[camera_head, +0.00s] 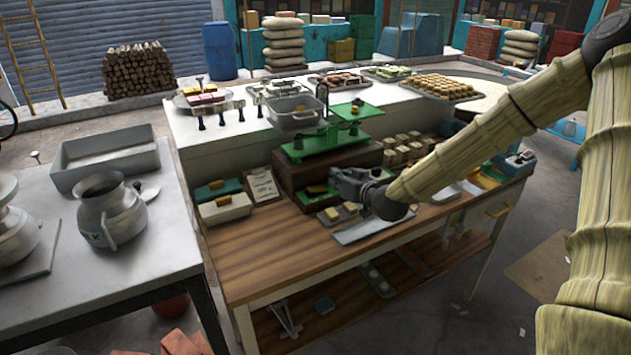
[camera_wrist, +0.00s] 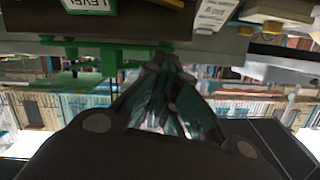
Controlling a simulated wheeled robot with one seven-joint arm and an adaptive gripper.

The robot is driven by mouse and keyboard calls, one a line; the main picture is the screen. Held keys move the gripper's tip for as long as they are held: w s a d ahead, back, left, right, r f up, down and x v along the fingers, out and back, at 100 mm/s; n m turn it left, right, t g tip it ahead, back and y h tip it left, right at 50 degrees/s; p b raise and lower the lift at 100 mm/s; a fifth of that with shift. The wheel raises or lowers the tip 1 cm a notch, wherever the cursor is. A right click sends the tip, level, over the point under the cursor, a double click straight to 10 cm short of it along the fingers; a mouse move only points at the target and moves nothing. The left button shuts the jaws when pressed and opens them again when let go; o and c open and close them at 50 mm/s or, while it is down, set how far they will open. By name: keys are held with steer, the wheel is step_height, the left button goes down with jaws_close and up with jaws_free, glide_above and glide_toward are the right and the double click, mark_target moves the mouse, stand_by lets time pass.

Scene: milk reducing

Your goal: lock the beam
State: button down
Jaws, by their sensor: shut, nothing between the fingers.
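A green balance scale (camera_head: 322,147) with a beam stands on a dark brown box (camera_head: 288,177) on the wooden counter. Its right-hand green pan (camera_head: 356,111) sits higher, and a metal pan (camera_head: 296,112) is on the left. My gripper (camera_head: 336,180) is in front of the box, just below the beam. In the wrist view, which looks upside down, my gripper's shut, empty fingers (camera_wrist: 166,52) reach toward a green bar (camera_wrist: 110,57). I cannot tell whether they touch it. A sign reading "LEVEL" (camera_wrist: 88,5) shows at the top. The beam's lock cannot be made out.
Small blocks (camera_head: 405,147) stand in rows right of the scale. A metal tray (camera_head: 372,226) lies under my gripper. Boxes (camera_head: 224,207) and a card (camera_head: 262,185) stand on the left. The counter's front left (camera_head: 265,255) is clear.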

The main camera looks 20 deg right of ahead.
steer(key=shift+w, duration=0.15)
steer(key=p, duration=0.4)
glide_above(318, 189)
steer(key=shift+f, duration=1.2)
steer(key=shift+s+a+f+p, duration=0.15)
steer(key=shift+f+p, duration=0.1)
steer(key=shift+f, duration=0.4)
steer(key=shift+s+a+f+p, duration=0.1)
steer(key=shift+a+f+p, duration=0.1)
steer(key=shift+f, duration=0.45)
steer(key=shift+s+a+f+p, duration=0.1)
steer(key=shift+f+p, duration=0.15)
steer(key=shift+f, duration=0.4)
